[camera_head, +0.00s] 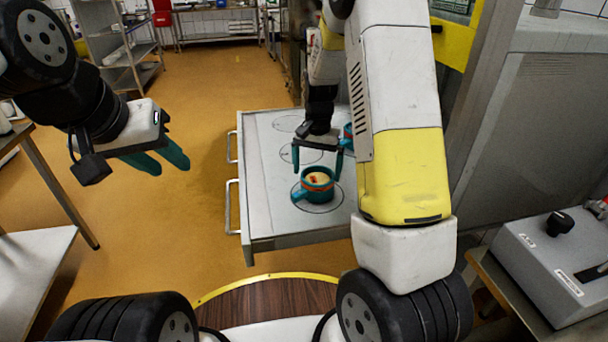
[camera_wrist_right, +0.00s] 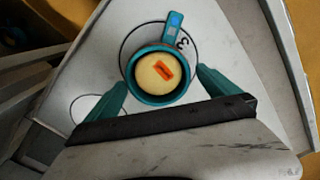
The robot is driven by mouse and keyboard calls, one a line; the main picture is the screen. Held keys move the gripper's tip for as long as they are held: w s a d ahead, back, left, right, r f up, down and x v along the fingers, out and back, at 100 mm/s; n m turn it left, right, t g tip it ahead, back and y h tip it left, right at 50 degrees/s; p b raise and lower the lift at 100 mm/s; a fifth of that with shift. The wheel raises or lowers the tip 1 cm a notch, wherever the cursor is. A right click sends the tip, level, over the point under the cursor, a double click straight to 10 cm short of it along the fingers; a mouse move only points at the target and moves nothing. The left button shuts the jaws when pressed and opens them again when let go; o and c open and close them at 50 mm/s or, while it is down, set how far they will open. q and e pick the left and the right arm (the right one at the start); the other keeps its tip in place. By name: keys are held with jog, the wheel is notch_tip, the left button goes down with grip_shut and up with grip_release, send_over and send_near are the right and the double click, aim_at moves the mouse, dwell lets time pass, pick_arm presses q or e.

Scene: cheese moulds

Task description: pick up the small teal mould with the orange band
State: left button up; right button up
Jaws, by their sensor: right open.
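The small teal mould with the orange band (camera_head: 318,192) stands upright on the grey-white top, inside a drawn circle, its handle pointing left. In the right wrist view, the mould (camera_wrist_right: 132,82) holds a pale round filling with an orange-red mark, and its handle points up the picture. My right gripper (camera_head: 317,174) is open and points down over the mould, one finger to each side. In the wrist view the fingertips (camera_wrist_right: 161,77) flank the near part of its rim; I see no clear contact. My left gripper (camera_head: 173,168) is open and empty, high at the left, away from the mould.
A second teal mould (camera_head: 348,131) stands behind, mostly hidden by my right arm. The grey-white top (camera_head: 262,205) has more drawn circles with nothing on them. A grey machine (camera_head: 555,265) stands at the right, and a steel table (camera_head: 35,260) at the left.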

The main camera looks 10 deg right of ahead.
aim_at(317, 179)
notch_tip(317, 179, down, 5)
jog(key=shift+s+d+f, duration=0.1)
jog(key=shift+s+f, duration=0.05)
jog(key=shift+c, duration=0.4)
jog(key=c, duration=1.1)
